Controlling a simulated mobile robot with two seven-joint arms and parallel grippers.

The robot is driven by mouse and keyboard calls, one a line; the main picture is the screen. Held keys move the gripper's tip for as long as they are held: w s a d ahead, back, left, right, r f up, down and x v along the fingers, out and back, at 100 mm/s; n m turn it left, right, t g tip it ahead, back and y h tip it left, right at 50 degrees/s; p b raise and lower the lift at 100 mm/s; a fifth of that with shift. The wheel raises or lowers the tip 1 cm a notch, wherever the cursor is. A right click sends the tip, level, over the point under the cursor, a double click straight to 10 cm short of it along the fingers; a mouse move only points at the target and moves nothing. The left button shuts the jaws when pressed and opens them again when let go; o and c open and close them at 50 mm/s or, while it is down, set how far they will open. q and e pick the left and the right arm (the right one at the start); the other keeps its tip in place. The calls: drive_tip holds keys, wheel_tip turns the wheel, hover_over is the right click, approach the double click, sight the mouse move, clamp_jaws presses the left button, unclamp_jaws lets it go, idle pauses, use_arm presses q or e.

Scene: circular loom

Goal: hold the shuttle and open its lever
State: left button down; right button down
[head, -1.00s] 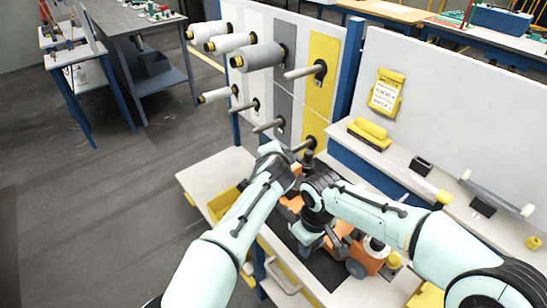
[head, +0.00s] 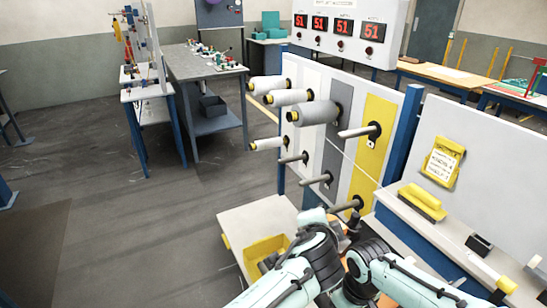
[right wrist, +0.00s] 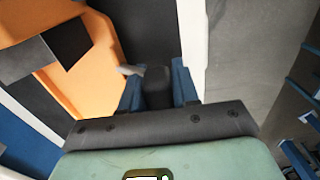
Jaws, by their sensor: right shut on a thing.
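The orange shuttle (right wrist: 95,78) fills the upper left of the right wrist view, with black patches on it. A short grey stub leads from its edge to a black block, which looks like the grip of the lever (right wrist: 157,80). My right gripper (right wrist: 157,92) has its blue fingers on both sides of this block and is shut on it.
A panel with thread spools (head: 317,112) on pegs stands beyond the arms. A yellow bin (head: 262,252) sits on the pale table (head: 235,222) at left. A ledge with a yellow block (head: 422,202) runs along the right.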

drive_tip(key=c, duration=0.8)
unclamp_jaws()
drive_tip(key=shift+s+f, duration=0.1)
drive_tip(key=shift+f, duration=0.1)
drive_tip(key=shift+o, duration=0.2)
drive_tip(key=shift+r, duration=0.1)
